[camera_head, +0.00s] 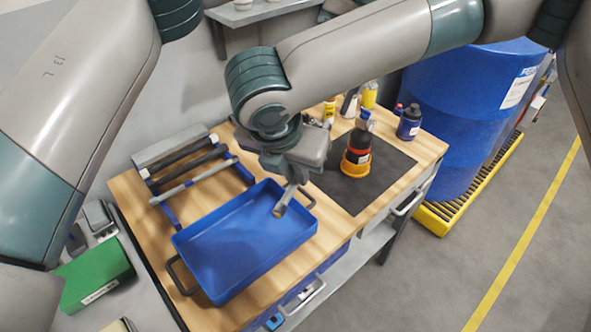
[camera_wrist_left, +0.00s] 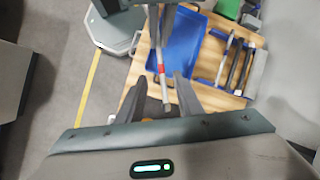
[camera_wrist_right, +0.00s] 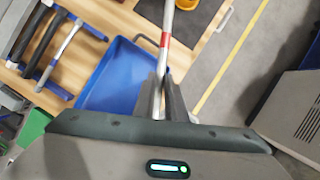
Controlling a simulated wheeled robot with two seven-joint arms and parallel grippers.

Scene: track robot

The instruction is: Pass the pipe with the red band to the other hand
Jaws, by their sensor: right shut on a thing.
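The pipe is a thin grey tube with a red band, seen in the right wrist view (camera_wrist_right: 165,41) and the left wrist view (camera_wrist_left: 161,69). My right gripper (camera_wrist_right: 161,84) is shut on the pipe, and the banded part sticks out beyond its fingers. In the head view, the right forearm reaches over the tray's far right corner, with a grey tube end (camera_head: 281,208) below the hand; the band is hidden there. My left gripper (camera_wrist_left: 160,82) has its fingers apart, with the pipe's banded end showing between them. I cannot make out the left gripper in the head view.
A blue tray (camera_head: 215,268) lies on the wooden bench (camera_head: 418,152). A rack with several bars (camera_head: 200,165) is behind it. An orange-and-black object (camera_head: 356,155) stands on a dark mat, near bottles (camera_head: 409,122). A blue drum (camera_head: 450,120) is right; a green box (camera_head: 95,272) is left.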

